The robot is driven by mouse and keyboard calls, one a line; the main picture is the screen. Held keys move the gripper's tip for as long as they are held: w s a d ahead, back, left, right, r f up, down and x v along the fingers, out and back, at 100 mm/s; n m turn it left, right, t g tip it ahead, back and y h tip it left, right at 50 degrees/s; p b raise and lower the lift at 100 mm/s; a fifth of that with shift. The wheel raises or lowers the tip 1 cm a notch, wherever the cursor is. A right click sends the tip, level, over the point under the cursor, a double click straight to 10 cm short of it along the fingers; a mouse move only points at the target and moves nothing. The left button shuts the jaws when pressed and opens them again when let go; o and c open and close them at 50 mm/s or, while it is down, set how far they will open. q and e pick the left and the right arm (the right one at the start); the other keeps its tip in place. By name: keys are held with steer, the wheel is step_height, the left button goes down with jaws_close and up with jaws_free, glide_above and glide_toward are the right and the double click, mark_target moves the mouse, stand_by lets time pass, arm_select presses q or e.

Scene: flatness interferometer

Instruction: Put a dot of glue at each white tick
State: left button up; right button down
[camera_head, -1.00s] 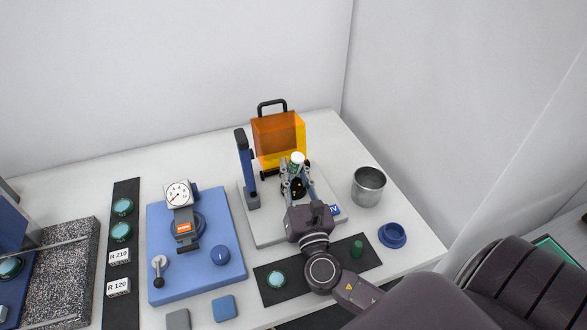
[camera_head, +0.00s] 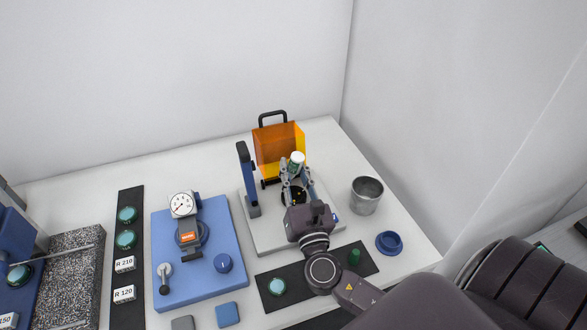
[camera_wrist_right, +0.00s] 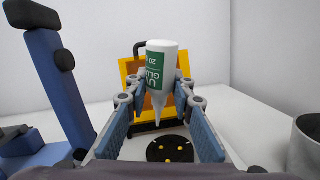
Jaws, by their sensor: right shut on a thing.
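My right gripper (camera_head: 296,170) is shut on a white glue bottle (camera_head: 297,159) with a green label. The bottle also shows in the right wrist view (camera_wrist_right: 163,65), held nozzle down between the blue fingers. Its tip is over a black disc (camera_wrist_right: 172,151) with several yellow dots; whether it touches cannot be told. In the head view the disc (camera_head: 293,195) is partly hidden by the gripper. It sits on a light grey base plate (camera_head: 262,239). My left gripper is not in view.
A blue post (camera_head: 245,177) and an orange shield (camera_head: 268,147) with a black handle stand close around the disc. A metal cup (camera_head: 366,196) and blue ring (camera_head: 389,243) are at right. A green cap (camera_head: 354,257) stands on the black mat. A blue gauge stand (camera_head: 219,288) is at left.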

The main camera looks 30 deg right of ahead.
mark_target(295, 161)
steer(key=shift+r+p, duration=2.2)
steer(key=shift+r, duration=0.35)
steer(key=shift+f, duration=0.1)
steer(key=shift+s+a+f, duration=0.1)
steer(key=shift+s+a, duration=0.1)
steer(key=s+a+n+t+y+b, duration=0.1)
steer(key=s+a+n+y+b, duration=0.2)
steer(key=s+a, duration=0.9)
steer(key=s+n+y, duration=0.1)
steer(key=s+y, duration=0.2)
steer(key=shift+a+f+y, duration=0.3)
steer(key=shift+f+y, duration=0.1)
